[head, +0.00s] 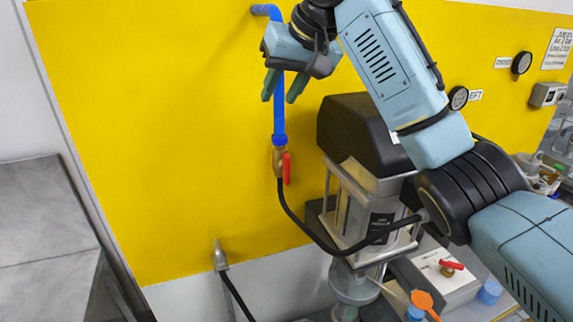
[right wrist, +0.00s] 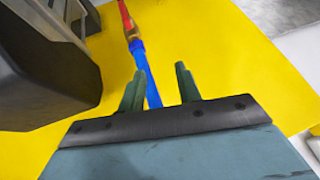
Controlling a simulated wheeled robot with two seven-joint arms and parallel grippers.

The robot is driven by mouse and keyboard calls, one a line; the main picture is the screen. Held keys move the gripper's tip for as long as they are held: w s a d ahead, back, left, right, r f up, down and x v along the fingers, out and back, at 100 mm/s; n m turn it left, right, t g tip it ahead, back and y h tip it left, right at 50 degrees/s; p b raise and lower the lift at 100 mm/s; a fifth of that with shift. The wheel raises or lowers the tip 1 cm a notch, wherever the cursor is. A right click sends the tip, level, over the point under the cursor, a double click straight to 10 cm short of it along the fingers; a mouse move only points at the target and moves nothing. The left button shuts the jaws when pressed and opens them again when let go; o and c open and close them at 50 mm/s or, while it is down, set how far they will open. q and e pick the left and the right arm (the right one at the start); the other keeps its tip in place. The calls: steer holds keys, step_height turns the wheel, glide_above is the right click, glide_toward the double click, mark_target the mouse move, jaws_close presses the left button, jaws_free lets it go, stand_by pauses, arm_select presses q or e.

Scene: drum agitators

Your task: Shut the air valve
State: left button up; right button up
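The air valve (head: 279,160) is a brass fitting with a red lever handle (head: 287,168) on a blue pipe (head: 279,118) against the yellow wall. The red handle points down, along the line of the pipe and hose. In the right wrist view the valve (right wrist: 131,30) shows at the top, beyond the fingers. My right gripper (head: 284,98) is above the valve in front of the blue pipe, pointing down, with its two green fingers apart. The right wrist view shows the fingers (right wrist: 160,76) spread and nothing held between them. My left gripper is not in view.
A black hose (head: 300,222) runs from the valve to the drum agitator, whose dark motor housing (head: 360,135) stands right of the valve. A second hose outlet (head: 221,257) is lower left on the wall. The wall left of the pipe is clear.

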mark_target(289, 157)
steer(key=w+f+h+p, duration=0.1)
steer(key=f, duration=0.4)
steer(key=w+f+h, duration=0.1)
steer(key=f, duration=0.5)
steer(key=w+f+p, duration=0.1)
steer(key=f, duration=0.5)
steer(key=shift+d+g+h+p, duration=0.3)
steer(key=shift+d+h, duration=0.1)
steer(key=shift+c, duration=0.3)
jaws_close()
